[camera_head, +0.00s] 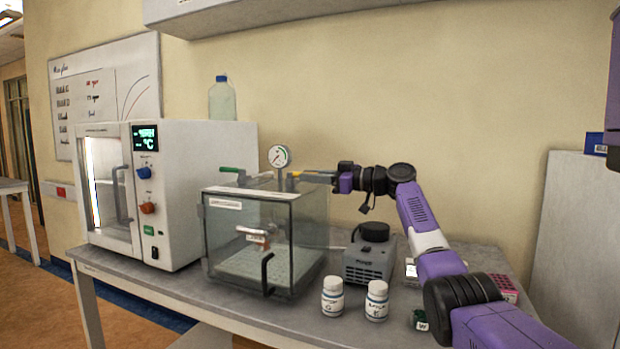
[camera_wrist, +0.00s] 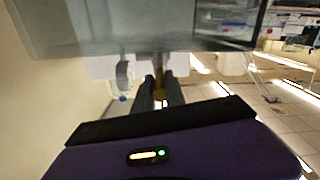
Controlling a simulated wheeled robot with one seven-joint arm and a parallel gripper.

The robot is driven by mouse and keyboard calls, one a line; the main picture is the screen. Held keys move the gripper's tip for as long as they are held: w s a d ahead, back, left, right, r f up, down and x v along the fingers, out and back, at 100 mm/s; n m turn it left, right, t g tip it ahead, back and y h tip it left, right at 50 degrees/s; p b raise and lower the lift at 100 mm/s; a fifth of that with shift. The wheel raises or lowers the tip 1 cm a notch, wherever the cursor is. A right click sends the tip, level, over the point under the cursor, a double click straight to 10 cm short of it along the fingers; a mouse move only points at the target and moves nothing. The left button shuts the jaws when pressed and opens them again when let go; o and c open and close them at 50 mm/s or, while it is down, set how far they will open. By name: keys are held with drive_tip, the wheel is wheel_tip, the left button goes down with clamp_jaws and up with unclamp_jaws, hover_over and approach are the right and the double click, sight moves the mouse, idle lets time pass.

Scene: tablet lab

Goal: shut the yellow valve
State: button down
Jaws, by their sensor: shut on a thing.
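The yellow valve (camera_head: 306,175) sits on top of the clear vacuum chamber (camera_head: 262,245), at its right, just right of the round gauge (camera_head: 279,156). Its lever points right in the head view, toward my gripper (camera_head: 333,179). My gripper is shut on the lever, reaching in from the right above the chamber. In the wrist view, a yellow-brown piece of the valve (camera_wrist: 159,86) shows between my two dark fingers. The fingers hide part of the lever. The valve's stem is hard to make out.
A green-handled valve (camera_head: 232,170) is on the chamber's left top. A white oven (camera_head: 190,185) stands left. A wall cabinet (camera_head: 300,14) hangs above.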

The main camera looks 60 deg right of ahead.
idle(0.5)
drive_tip(key=c, duration=1.4)
unclamp_jaws()
drive_tip(key=shift+w, duration=0.1)
drive_tip(key=shift+s+d+b, duration=0.1)
drive_tip(key=shift+s+d, duration=0.15)
drive_tip(key=shift+s, duration=1.05)
drive_tip(key=shift+s+d+b, duration=0.15)
drive_tip(key=shift+s+d, duration=0.1)
drive_tip(key=shift+s, duration=1)
drive_tip(key=shift+s+d+b, duration=0.1)
drive_tip(key=shift+s+d, duration=0.15)
drive_tip(key=shift+s, duration=1.05)
